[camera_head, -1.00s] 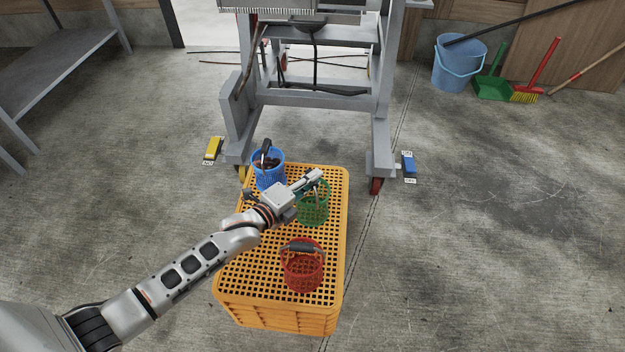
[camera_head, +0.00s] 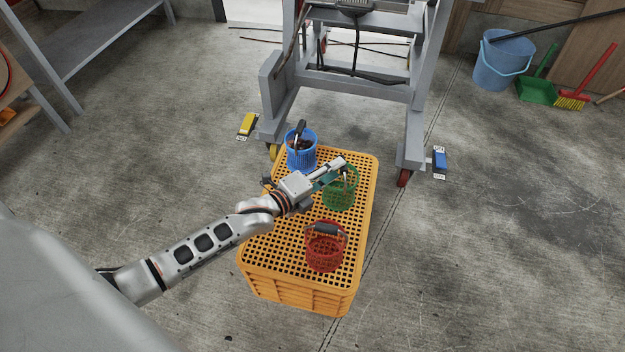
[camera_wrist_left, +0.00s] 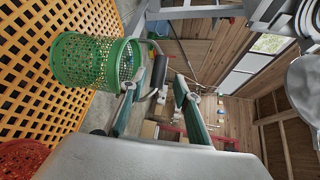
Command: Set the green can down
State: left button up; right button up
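The green can (camera_head: 340,197) is a perforated basket with a dark-gripped handle, and it appears to stand upright on the upturned yellow crate (camera_head: 268,262). My left gripper (camera_head: 341,170) is over its handle side. In the left wrist view the green can (camera_wrist_left: 85,62) is at upper left, with its base against the crate's grid (camera_wrist_left: 25,60). The left gripper's teal-padded fingers (camera_wrist_left: 157,90) are spread, with the black handle grip (camera_wrist_left: 158,71) near and between their tips, clear of both pads. My right gripper is out of view.
A blue basket (camera_head: 301,157) with dark contents stands behind the green can, and a red basket (camera_head: 325,252) in front, both on the crate. A grey wheeled frame (camera_head: 415,130) stands at the crate's far end.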

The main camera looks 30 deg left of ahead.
pick_arm(q)
jog(key=p+v, duration=0.1)
jog(key=v, duration=0.7)
jog(key=shift+p, duration=0.3)
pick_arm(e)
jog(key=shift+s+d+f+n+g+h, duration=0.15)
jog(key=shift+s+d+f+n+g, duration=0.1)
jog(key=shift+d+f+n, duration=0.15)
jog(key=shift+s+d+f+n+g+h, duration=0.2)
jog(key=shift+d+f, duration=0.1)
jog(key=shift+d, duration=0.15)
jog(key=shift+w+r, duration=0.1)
